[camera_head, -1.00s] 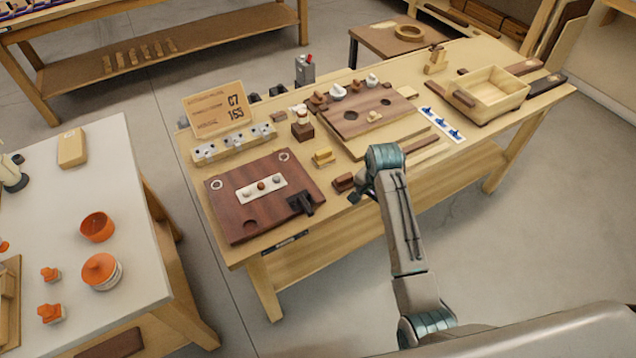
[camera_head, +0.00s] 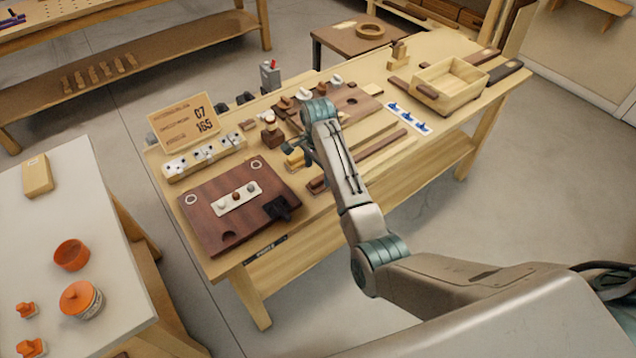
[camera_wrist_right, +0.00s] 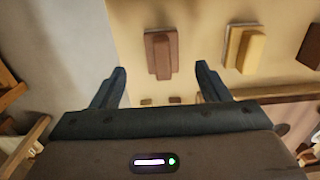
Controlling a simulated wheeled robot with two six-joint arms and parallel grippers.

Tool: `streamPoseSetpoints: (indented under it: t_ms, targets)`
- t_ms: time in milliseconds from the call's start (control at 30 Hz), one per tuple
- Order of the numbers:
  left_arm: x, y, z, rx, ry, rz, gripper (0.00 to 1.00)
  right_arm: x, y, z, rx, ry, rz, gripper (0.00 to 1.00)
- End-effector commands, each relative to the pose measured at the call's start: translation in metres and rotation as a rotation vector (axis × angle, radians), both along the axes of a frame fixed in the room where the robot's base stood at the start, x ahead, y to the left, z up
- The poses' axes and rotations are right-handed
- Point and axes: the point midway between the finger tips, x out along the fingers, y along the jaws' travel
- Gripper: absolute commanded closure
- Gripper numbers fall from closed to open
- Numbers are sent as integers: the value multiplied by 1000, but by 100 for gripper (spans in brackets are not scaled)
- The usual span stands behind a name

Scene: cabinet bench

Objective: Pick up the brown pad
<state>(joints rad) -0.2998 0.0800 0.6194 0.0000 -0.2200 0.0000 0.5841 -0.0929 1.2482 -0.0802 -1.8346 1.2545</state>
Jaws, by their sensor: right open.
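The brown pad (camera_head: 316,185) lies near the bench's front edge, right of the dark wooden board. In the right wrist view the brown pad (camera_wrist_right: 161,55) is a block with a raised bar, lying between and beyond my fingertips. My right gripper (camera_wrist_right: 160,68) is open and empty, apart from the pad. In the head view my right gripper (camera_head: 308,150) is over the bench close to the pad, partly hidden by its own arm. My left gripper is not in view.
A yellow block (camera_wrist_right: 246,50) lies just right of the pad in the wrist view; it also shows in the head view (camera_head: 295,158). A dark board (camera_head: 205,228) lies to the left. A light wooden box (camera_head: 450,88) stands at the right. Floor in front is clear.

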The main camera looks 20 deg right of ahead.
Motion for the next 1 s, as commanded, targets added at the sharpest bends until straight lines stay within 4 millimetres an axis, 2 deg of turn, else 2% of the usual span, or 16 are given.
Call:
streamPoseSetpoints:
  t_ms: [167,333,500,767,1000]
  targets:
    - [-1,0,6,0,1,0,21,0,0,-11,-1,2,0,31]
    - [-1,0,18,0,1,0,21,2,-2,-34,0,3,1,31]
    - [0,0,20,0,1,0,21,2,-1,-55,0,1,1,31]
    - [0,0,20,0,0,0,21,3,-1,-59,1,-2,1,31]
    - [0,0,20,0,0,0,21,3,-1,-59,0,-1,1,76]
